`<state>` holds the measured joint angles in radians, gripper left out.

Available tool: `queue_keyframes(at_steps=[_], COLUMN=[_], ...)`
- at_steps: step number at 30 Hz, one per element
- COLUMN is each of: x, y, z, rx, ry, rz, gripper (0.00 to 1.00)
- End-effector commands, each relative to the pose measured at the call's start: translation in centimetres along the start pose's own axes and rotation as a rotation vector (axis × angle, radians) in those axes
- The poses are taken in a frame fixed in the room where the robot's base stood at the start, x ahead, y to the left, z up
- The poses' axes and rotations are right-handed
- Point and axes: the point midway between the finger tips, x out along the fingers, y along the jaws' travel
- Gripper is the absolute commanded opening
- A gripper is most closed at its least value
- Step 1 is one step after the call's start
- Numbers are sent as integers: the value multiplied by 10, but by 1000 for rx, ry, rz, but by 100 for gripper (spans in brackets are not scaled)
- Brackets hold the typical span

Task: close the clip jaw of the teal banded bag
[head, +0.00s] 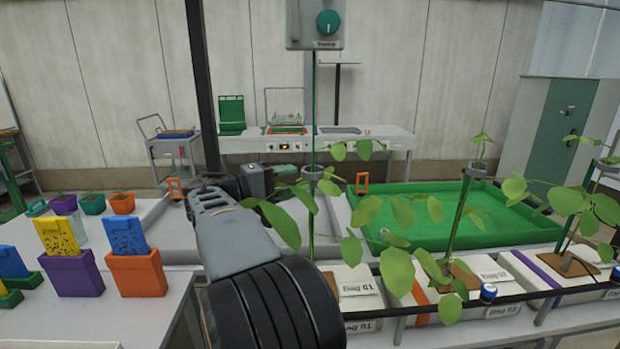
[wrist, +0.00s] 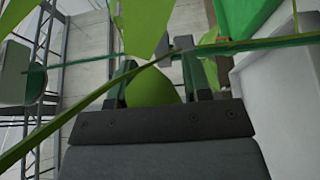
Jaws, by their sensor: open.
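No teal band shows in the head view; my arm covers the left part of the nearest white bag (head: 358,280), so I cannot tell its band. A plant stem rises from this bag, with a grey clip (head: 314,173) on the upright. I cannot tell whether its jaw is open. My gripper (head: 268,178) is to the left of that clip, among leaves. In the wrist view my gripper (wrist: 162,78) is open, with a green leaf (wrist: 152,90) and a thin stem (wrist: 105,88) across or between the fingers. Contact cannot be told.
An orange-banded bag (head: 482,272) and a purple-banded bag (head: 565,265) stand to the right, with plants and grey clips. A green tray (head: 450,236) lies behind them. Orange and purple pots (head: 136,275) stand on the left bench. A control box (head: 314,24) hangs above.

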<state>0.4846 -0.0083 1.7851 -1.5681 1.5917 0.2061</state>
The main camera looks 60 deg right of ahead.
Motion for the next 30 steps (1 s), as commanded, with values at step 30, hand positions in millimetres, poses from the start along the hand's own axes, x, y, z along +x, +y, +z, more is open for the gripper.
queue_keyframes(at_steps=[30], x=[60], y=[0], z=[0], rx=[0], ry=[1], rz=[-2], gripper=[29])
